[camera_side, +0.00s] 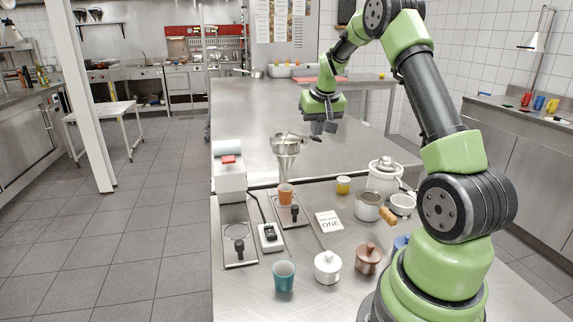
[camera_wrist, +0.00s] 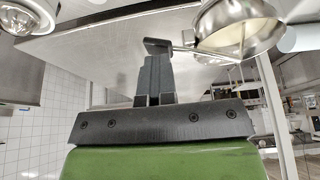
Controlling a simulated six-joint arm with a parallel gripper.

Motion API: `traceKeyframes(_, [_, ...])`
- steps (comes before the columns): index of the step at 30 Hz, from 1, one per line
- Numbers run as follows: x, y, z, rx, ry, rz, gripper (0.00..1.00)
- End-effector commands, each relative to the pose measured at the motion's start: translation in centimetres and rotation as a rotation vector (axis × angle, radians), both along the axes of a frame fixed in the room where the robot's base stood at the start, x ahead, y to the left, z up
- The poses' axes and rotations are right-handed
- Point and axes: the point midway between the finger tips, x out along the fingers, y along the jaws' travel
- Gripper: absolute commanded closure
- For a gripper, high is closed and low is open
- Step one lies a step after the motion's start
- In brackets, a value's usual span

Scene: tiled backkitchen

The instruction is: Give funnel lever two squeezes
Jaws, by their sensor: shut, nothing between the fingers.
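The metal funnel (camera_side: 286,147) stands above an orange cup (camera_side: 285,194) on the counter. Its lever (camera_side: 312,138) sticks out to the right with a dark end. My gripper (camera_side: 322,129) is beside that lever end, to the right of the funnel. In the wrist view the funnel bowl (camera_wrist: 240,28) is at the upper right, and the dark lever end (camera_wrist: 157,45) lies right at the tips of my closed fingers (camera_wrist: 155,65). Nothing is between the fingers. I cannot tell whether the fingertips touch the lever.
A white box with a red top (camera_side: 230,178) stands left of the funnel. A yellow cup (camera_side: 343,185), a metal pot (camera_side: 368,206), a teal cup (camera_side: 284,276), a white lidded jar (camera_side: 327,267) and a card (camera_side: 329,221) are on the near counter. The counter behind the funnel (camera_side: 250,110) is clear.

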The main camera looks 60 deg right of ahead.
Motion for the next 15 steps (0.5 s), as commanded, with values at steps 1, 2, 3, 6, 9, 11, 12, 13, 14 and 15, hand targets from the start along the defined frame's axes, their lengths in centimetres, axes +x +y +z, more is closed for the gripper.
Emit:
traceKeyframes(1, [0.0, 0.1, 0.0, 0.002, 0.001, 0.0, 1.0])
traceKeyframes(2, [0.0, 0.1, 0.0, 0.002, 0.001, 0.0, 1.0])
traceKeyframes(3, [0.0, 0.1, 0.0, 0.002, 0.001, 0.0, 1.0])
traceKeyframes(6, [0.0, 0.0, 0.3, 0.001, 0.0, 0.0, 1.0])
traceKeyframes(9, [0.1, 0.0, 0.9, 0.001, -0.001, 0.0, 1.0])
traceKeyframes(11, [0.1, 0.0, 1.3, 0.001, -0.001, -0.001, 1.0])
traceKeyframes(12, [0.0, 0.0, 1.5, 0.001, -0.001, -0.001, 1.0])
traceKeyframes(13, [0.1, 0.0, 1.8, 0.001, -0.001, -0.001, 1.0])
traceKeyframes(14, [0.1, 0.0, 2.0, 0.0, -0.002, -0.001, 1.0])
traceKeyframes(15, [0.1, 0.0, 2.2, 0.0, -0.001, 0.0, 1.0])
